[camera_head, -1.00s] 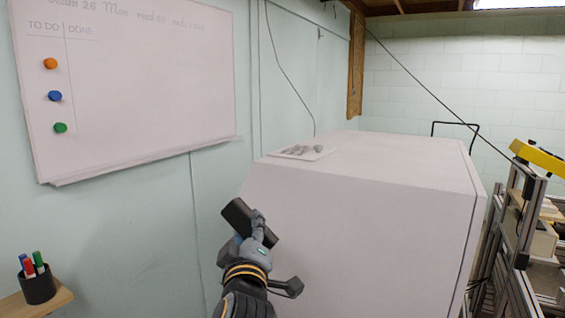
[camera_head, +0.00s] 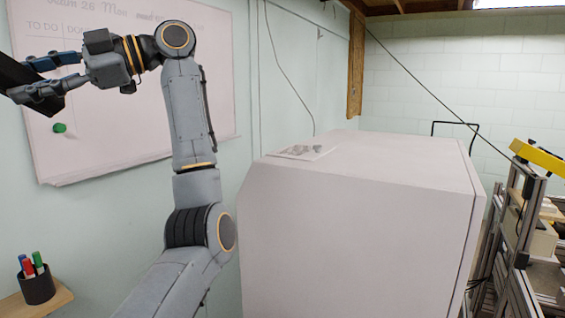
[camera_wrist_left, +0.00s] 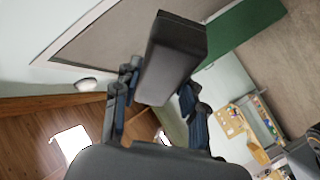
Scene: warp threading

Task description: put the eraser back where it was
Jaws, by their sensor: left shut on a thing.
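The eraser (camera_head: 14,74) is a dark block at the left edge of the head view, in front of the whiteboard (camera_head: 110,140) from this viewpoint. My left gripper (camera_head: 30,80) is shut on it. In the left wrist view the eraser (camera_wrist_left: 172,60) sticks out between the two fingers of my left gripper (camera_wrist_left: 158,98). Part of the eraser is cut off by the head view's edge. I cannot tell its distance from the board. My right gripper is not in view.
A pen cup (camera_head: 38,287) with several markers stands on a small wooden shelf (camera_head: 62,297) at lower left. A green magnet (camera_head: 60,128) is on the board. A large white box (camera_head: 350,220) stands right of my arm, with a flat sheet (camera_head: 302,152) on top.

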